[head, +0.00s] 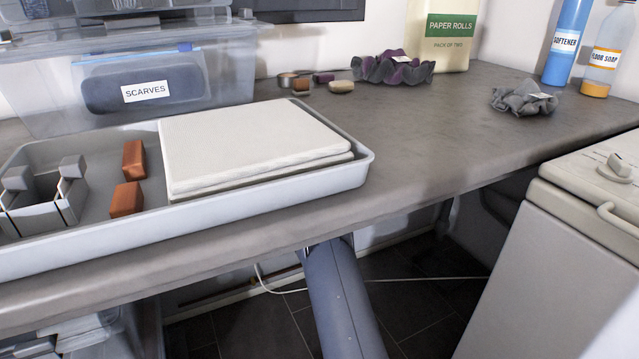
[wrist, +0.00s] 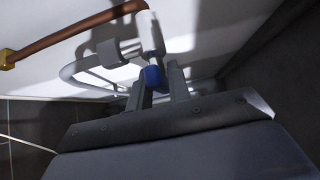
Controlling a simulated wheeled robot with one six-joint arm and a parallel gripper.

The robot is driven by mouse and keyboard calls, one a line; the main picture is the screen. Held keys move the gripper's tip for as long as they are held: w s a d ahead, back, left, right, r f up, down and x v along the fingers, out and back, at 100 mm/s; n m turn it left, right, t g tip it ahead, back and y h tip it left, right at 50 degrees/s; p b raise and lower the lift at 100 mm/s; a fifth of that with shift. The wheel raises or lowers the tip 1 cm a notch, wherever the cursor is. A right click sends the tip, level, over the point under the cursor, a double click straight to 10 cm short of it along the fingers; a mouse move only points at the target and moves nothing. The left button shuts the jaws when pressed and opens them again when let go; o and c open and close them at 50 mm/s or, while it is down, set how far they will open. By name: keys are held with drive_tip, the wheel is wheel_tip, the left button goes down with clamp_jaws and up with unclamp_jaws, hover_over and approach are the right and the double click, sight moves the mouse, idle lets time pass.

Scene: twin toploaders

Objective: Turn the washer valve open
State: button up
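The washer valve shows only in the wrist view, as a white cylindrical body (wrist: 150,34) at the end of a copper pipe, with a blue handle (wrist: 153,76) at its lower end. My gripper (wrist: 157,78) has its two grey fingers on either side of the blue handle, seemingly against it with no clear gap. The fingers hide part of the handle, and I cannot read its turn angle. In the head view the gripper and valve are out of sight; only my blue-grey arm (head: 340,300) shows, reaching below the counter.
The copper pipe (wrist: 80,30) runs left to a brass fitting. A grey curved hose (wrist: 80,62) lies left of the valve. In the head view the counter (head: 430,130) overhangs my arm, with a tray (head: 300,195) on it. A washer (head: 560,230) stands at right.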

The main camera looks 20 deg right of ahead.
clamp_jaws()
